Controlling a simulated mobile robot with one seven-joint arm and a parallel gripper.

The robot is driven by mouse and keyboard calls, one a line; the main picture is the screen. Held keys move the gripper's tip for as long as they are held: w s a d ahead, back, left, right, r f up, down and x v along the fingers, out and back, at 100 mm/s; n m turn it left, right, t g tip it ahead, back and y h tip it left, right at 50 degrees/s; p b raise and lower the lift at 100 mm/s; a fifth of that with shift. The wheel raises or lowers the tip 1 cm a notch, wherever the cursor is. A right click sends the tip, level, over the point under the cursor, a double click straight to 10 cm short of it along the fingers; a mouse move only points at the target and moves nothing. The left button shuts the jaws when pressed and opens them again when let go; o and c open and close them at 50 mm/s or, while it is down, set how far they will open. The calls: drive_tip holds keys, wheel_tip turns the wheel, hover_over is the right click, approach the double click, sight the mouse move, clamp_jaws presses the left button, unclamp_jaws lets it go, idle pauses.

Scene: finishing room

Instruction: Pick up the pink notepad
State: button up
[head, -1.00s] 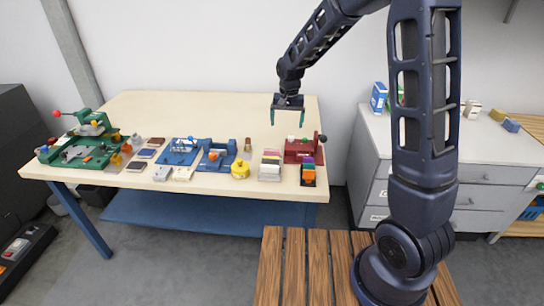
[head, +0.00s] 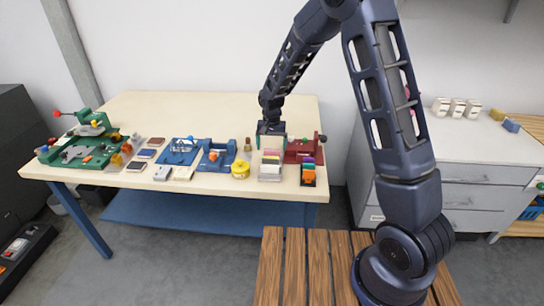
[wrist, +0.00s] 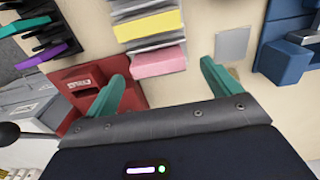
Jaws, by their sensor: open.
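The pink notepad (wrist: 158,62) shows in the wrist view at the end of a row of white and yellow pads. In the head view it is a small pink strip (head: 272,153) at the back of the light grey pad rack (head: 269,178) near the table's right end. My gripper (head: 271,141) is above and just behind the rack, pointing down. Its two green fingers, also in the wrist view (wrist: 164,80), are open and spread to either side of the pink notepad's position, with nothing held. I cannot tell how far the fingertips are above it.
A red device (head: 298,152) stands close on the right, with a black rack (head: 308,178) of coloured pieces in front. A yellow round container (head: 240,169) and blue fixtures (head: 215,156) are left of the rack. The table's back half (head: 190,110) is clear.

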sight(272, 150)
wheel_tip(272, 150, down, 5)
drive_tip(key=shift+s+d+f, duration=0.1)
drive_tip(key=c, duration=1.1)
